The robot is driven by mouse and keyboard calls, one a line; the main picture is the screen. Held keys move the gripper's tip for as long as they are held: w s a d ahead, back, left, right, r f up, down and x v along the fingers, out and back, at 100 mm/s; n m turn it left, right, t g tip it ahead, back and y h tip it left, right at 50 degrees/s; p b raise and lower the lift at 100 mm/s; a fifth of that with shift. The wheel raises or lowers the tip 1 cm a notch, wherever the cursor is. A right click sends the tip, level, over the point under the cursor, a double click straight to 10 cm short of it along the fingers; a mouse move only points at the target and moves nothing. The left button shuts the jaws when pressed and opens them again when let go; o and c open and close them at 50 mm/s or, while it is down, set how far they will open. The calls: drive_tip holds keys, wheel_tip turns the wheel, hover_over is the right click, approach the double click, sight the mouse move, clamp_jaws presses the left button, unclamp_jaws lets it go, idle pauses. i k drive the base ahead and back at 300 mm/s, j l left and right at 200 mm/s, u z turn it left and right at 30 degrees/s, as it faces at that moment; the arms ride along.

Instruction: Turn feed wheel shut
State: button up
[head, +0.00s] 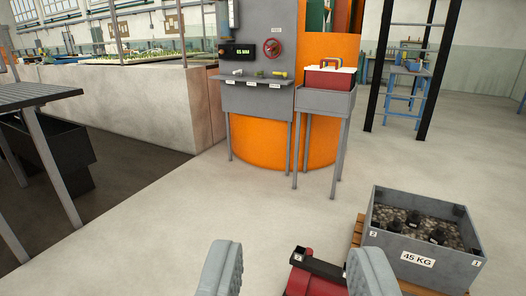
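The red feed wheel (272,48) is mounted on a grey upright panel (262,22) ahead, with a small label above it that is too small to read surely. How far the wheel is turned cannot be told. My gripper (288,268) is at the bottom of the view, its two grey fingers wide apart with nothing between their tips. It is well short of the panel, low and apart from the wheel.
A lit display (237,51) and a shelf with small items (262,80) are on the panel. A red toolbox (330,79) stands on a grey stand (323,100) to its right. A crate marked 45 KG (418,259) is at right.

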sight(271, 48)
drive_tip(key=i+j+u, duration=0.55)
drive_tip(key=i+u, duration=0.65)
drive_tip(key=i, duration=0.2)
drive_tip(key=i+l+z, duration=0.1)
drive_tip(key=i+z, duration=0.15)
drive_tip(key=i, duration=0.25)
drive_tip(key=i+z, duration=0.3)
drive_tip(key=i, duration=0.2)
drive_tip(key=i+j+z, duration=0.25)
drive_tip(key=i, duration=0.25)
drive_tip(key=i+j+z, duration=0.25)
drive_tip(key=i, duration=0.25)
drive_tip(key=i+l+z, duration=0.1)
drive_tip(key=i+z, duration=0.35)
drive_tip(key=i, duration=0.25)
drive_tip(key=i+j+z, duration=0.1)
drive_tip(key=i+z, duration=0.35)
drive_tip(key=i, duration=0.2)
